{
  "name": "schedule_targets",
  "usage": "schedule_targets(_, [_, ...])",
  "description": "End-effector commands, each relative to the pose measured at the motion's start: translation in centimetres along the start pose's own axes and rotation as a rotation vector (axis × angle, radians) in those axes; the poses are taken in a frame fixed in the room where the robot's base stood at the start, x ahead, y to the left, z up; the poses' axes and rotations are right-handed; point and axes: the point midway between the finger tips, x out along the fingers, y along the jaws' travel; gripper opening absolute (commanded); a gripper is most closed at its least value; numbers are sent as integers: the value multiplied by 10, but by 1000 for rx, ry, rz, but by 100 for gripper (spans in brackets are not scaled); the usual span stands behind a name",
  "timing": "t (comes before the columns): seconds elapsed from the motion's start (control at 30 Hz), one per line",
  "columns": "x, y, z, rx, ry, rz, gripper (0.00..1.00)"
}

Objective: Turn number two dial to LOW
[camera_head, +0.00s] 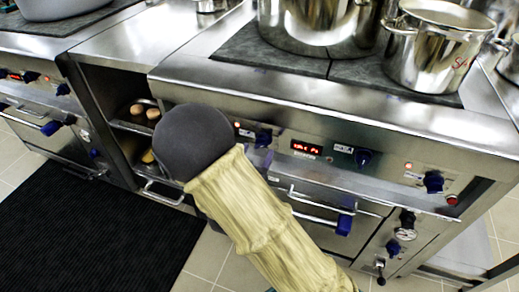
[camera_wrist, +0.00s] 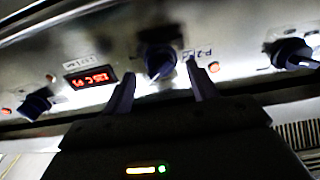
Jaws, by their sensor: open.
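In the wrist view, a dark blue dial (camera_wrist: 160,62) sits on the steel control panel, with a small label beside it that seems to read P-2. My gripper (camera_wrist: 160,76) is open, with one finger on each side of this dial, close in front of the panel; contact cannot be told. The dial's setting is too dark to read. In the head view, the panel carries a left dial (camera_head: 262,138), a middle dial (camera_head: 363,157) and a right dial (camera_head: 433,182). My sleeved arm covers part of the front there, and the gripper does not show.
A red lit display (camera_wrist: 90,80) is left of the gripped-around dial, with another dial (camera_wrist: 290,52) to the right. Pots (camera_head: 430,50) stand on the cooktop. Oven handles (camera_head: 320,205) stick out below. A black mat (camera_head: 90,240) lies on the floor.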

Motion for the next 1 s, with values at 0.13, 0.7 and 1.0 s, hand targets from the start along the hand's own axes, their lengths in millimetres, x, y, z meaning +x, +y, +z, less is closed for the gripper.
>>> schedule_targets(0.13, [21,0,1,1,1,2,58])
schedule_targets(0.7, [30,0,0,0,0,0,25])
schedule_targets(1.0, [30,0,1,9,-1,1,14])
